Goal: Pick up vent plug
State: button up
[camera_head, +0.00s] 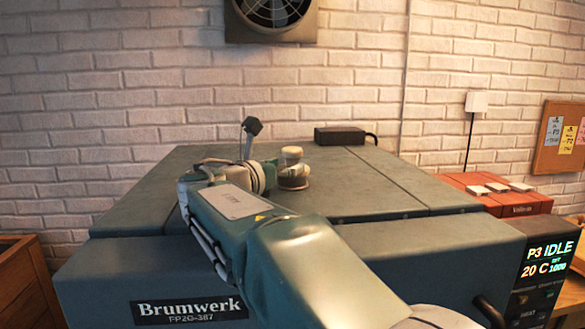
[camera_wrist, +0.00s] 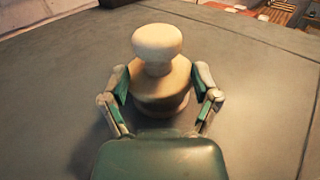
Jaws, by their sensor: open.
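The vent plug (camera_wrist: 158,45) is a cream, mushroom-shaped knob with a wide round top, a narrower neck and a broader tan body below. It stands upright on the grey-green kiln lid. It also shows in the head view (camera_head: 291,165), just right of my wrist. My gripper (camera_wrist: 160,76) is open, with one finger on each side of the plug's body. The fingertips reach about the height of its neck. I cannot tell whether either finger touches it.
The kiln lid (camera_head: 140,200) is broad, flat and mostly clear around the plug. A red box with pale pieces (camera_head: 520,204) stands at the right. A display (camera_head: 545,262) reads P3 IDLE, 20 C.

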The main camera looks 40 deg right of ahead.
aim_at(288, 165)
jog(key=x, duration=0.3)
jog(key=shift+f, duration=0.1)
jog(key=shift+w+a, duration=0.1)
jog(key=shift+a, duration=0.4)
jog(key=shift+c, duration=0.6)
grip_shut()
